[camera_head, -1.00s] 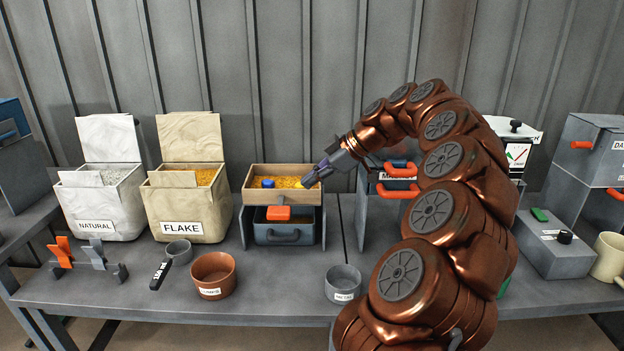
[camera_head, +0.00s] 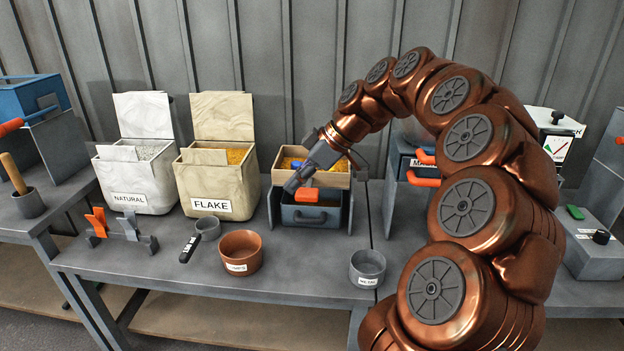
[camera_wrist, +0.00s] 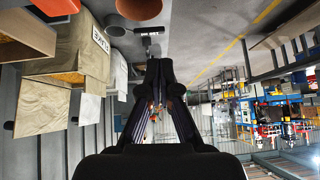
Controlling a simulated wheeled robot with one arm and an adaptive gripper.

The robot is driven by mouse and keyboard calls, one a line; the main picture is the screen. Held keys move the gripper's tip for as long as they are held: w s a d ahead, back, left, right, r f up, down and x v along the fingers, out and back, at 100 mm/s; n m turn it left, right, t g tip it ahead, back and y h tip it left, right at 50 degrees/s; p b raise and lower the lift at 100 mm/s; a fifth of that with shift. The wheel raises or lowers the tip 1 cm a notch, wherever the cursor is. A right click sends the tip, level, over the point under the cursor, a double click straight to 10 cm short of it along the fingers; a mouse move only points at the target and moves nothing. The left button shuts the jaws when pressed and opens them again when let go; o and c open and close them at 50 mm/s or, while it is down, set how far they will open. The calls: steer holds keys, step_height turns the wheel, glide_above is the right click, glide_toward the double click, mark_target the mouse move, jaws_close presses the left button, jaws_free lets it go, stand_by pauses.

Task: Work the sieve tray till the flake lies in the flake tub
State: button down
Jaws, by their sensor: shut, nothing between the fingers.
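The wooden sieve tray (camera_head: 336,181) sits on a grey stand, with yellow grains and a blue piece (camera_head: 296,164) in it. An orange handle (camera_head: 304,194) shows at its front. My gripper (camera_head: 290,188) is shut and empty, pointing down-left by the tray's front left, close to the handle. I cannot tell whether it touches. The arm hides part of the tray. A copper-brown tub (camera_head: 240,254) with a small unreadable label stands on the bench to the front left; its inside looks empty. In the wrist view, the shut fingers (camera_wrist: 158,64) point toward this tub (camera_wrist: 139,8).
The FLAKE bin (camera_head: 215,190) and NATURAL bin (camera_head: 135,184) stand left of the tray. A black-handled scoop (camera_head: 189,249) lies beside the tub. A blue-grey drawer (camera_head: 315,215) is below the tray. A grey tub (camera_head: 368,267) stands right. The bench front between the tubs is clear.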

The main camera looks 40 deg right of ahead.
steer(key=s+a+f+m+g+h, duration=0.1)
steer(key=s+a+f+m+g, duration=0.1)
steer(key=s+a+f, duration=0.35)
steer(key=s+a+f+m+g+h, duration=0.1)
steer(key=s+a+f+g, duration=0.15)
steer(key=s+a, duration=0.65)
steer(key=s+f+m+g+h, duration=0.1)
steer(key=s+f+m+h, duration=0.1)
steer(key=s, duration=0.5)
steer(key=s+a+f+m+g+h, duration=0.1)
steer(key=s+f+m, duration=0.3)
steer(key=s, duration=0.4)
steer(key=shift+a+f+m+g+h, duration=0.2)
steer(key=shift+f+m+g+h, duration=0.2)
steer(key=shift+f+h, duration=0.3)
steer(key=shift+s+f, duration=0.1)
